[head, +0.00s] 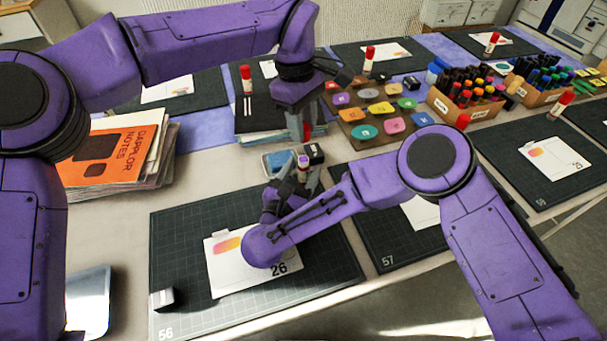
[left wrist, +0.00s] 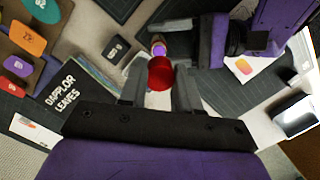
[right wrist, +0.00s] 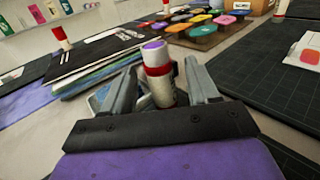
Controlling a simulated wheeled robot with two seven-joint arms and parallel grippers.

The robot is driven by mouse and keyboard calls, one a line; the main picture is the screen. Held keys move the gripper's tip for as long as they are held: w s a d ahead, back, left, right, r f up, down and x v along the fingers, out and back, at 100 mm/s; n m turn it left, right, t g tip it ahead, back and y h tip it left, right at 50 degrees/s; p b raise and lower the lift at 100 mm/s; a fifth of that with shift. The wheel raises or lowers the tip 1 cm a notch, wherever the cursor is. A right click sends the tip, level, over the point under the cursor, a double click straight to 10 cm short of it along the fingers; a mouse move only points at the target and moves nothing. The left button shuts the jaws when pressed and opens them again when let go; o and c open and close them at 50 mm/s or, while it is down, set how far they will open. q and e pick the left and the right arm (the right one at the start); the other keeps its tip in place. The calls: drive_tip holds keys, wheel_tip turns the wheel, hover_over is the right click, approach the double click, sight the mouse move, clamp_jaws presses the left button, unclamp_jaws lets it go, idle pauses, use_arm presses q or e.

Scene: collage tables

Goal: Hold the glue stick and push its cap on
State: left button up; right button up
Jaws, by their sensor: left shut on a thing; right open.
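The glue stick (head: 303,173) stands about upright with its purple glue end up. In the right wrist view the glue stick (right wrist: 159,75) has a white body with red bands, between the fingers of my right gripper (right wrist: 160,85). That gripper is open, with the stick between its fingers. My left gripper (head: 302,135) comes down from above. In the left wrist view my left gripper (left wrist: 160,85) is shut on the red cap (left wrist: 161,73). The purple glue end shows just beyond the cap, apart from it as far as I can tell. The right gripper also shows in the head view (head: 300,185).
A small black-topped block (head: 315,153) and a blue item (head: 277,166) are close to the stick. Cutting mat 56 (head: 180,235) with a card lies in front. An orange notebook stack (head: 105,155) is at left. Pen boxes (head: 462,112) stand at back right.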

drive_tip(key=shift+x, duration=1.75)
clamp_jaws()
use_arm(q)
hover_over(304, 160)
drive_tip(key=shift+w+f, duration=0.15)
drive_tip(key=shift+f, duration=2.4)
drive_tip(key=shift+f, duration=0.85)
drive_tip(key=shift+f, duration=0.65)
